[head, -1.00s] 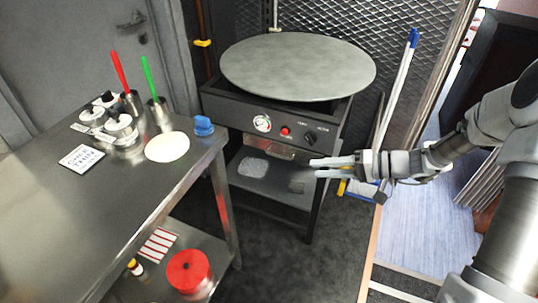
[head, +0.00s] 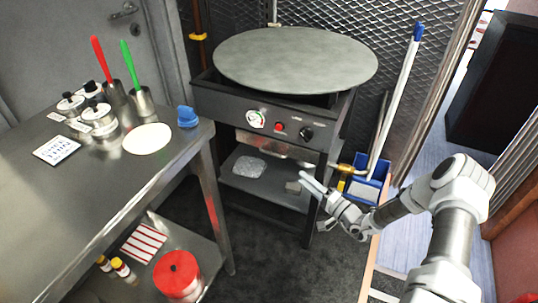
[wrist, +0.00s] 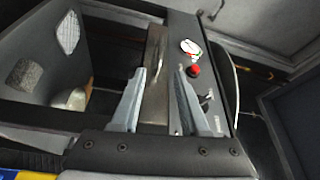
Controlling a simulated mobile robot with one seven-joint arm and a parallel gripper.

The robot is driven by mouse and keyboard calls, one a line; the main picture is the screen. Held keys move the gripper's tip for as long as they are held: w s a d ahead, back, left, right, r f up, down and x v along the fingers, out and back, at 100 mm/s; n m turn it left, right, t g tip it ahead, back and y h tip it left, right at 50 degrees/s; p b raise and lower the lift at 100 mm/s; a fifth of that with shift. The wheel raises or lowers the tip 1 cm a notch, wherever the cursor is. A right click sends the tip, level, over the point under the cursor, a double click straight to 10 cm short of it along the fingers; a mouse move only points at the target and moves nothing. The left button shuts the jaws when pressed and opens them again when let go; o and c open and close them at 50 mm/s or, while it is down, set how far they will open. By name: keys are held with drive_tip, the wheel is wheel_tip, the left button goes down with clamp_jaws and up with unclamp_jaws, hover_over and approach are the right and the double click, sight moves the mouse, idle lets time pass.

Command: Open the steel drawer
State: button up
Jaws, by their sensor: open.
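The steel drawer (head: 275,148) is a narrow metal front under the control panel of the black griddle stand. It looks shut in the head view. In the wrist view its steel front (wrist: 158,112) runs between my fingers, with a bar-like handle (wrist: 153,48) near the fingertips. My gripper (head: 305,182) is open, at the right front of the stand, below drawer height in the picture. In the wrist view my gripper (wrist: 160,72) has one finger on each side of the steel strip. I cannot tell whether either finger touches it.
A round griddle plate (head: 295,60) tops the stand. A lower shelf (head: 262,190) holds a foil-like piece and a grey block. A steel table (head: 95,190) stands left. A blue bin (head: 364,188) with a broom stands right. Dark floor in front is clear.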

sight(272, 153)
drive_tip(key=b+x, duration=0.3)
drive_tip(key=x, duration=1.3)
drive_tip(key=shift+w+a+b, duration=0.1)
drive_tip(key=shift+a+b, duration=0.1)
drive_tip(key=shift+b, duration=0.1)
drive_tip(key=shift+c, duration=0.3)
clamp_jaws()
idle(0.3)
